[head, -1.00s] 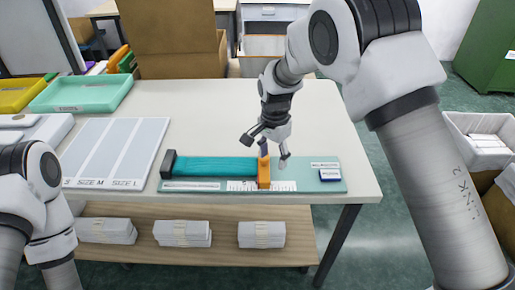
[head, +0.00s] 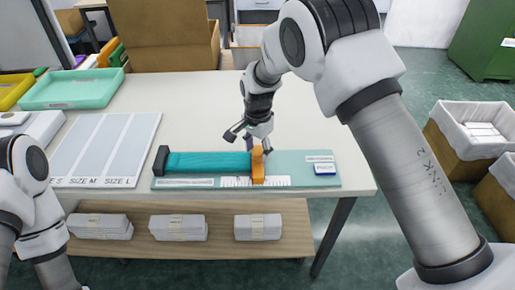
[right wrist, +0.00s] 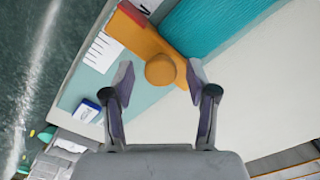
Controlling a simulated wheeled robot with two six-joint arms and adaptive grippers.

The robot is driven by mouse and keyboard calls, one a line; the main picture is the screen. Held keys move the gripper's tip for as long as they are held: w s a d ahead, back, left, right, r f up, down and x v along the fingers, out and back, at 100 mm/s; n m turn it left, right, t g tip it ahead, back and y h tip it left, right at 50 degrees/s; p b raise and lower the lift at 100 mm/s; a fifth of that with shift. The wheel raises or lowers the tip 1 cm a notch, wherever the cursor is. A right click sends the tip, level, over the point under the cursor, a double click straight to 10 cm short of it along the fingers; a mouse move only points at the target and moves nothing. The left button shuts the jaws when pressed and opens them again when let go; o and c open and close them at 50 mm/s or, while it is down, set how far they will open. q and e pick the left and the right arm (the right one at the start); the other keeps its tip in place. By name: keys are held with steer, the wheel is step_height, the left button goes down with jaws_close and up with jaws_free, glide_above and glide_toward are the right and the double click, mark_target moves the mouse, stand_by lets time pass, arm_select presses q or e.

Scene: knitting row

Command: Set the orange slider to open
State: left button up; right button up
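The orange slider (head: 258,165) stands across the teal board (head: 300,178) on the table, at the right end of a strip of teal knitting (head: 210,162). A printed scale runs along the front of the board. My right gripper (head: 248,136) is above and behind the slider. In the right wrist view the slider's round orange knob (right wrist: 160,70) lies between the open fingers (right wrist: 158,78), with a gap visible on each side. I cannot tell how deep the fingers are. My left arm shows at the lower left, but its gripper is out of view.
A dark block (head: 161,160) holds the knitting's left end. A blue-and-white block (head: 325,169) sits at the board's right. A size chart panel (head: 112,150) lies to the left, a green tray (head: 72,90) behind it. The table behind the board is clear.

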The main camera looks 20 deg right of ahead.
jaws_close()
steer(key=s+d, duration=0.1)
steer(key=d, duration=0.2)
steer(key=s+d+p, duration=0.1)
steer(key=d, duration=0.2)
steer(key=d+p, duration=0.1)
steer(key=d, duration=0.2)
steer(key=shift+s+d, duration=0.35)
steer(key=shift+s, duration=0.05)
steer(key=shift+o, duration=1.5)
jaws_free()
steer(key=shift+d, duration=0.1)
steer(key=shift+d+f, duration=0.1)
steer(key=shift+d, duration=0.1)
step_height(320, 180, up, 12)
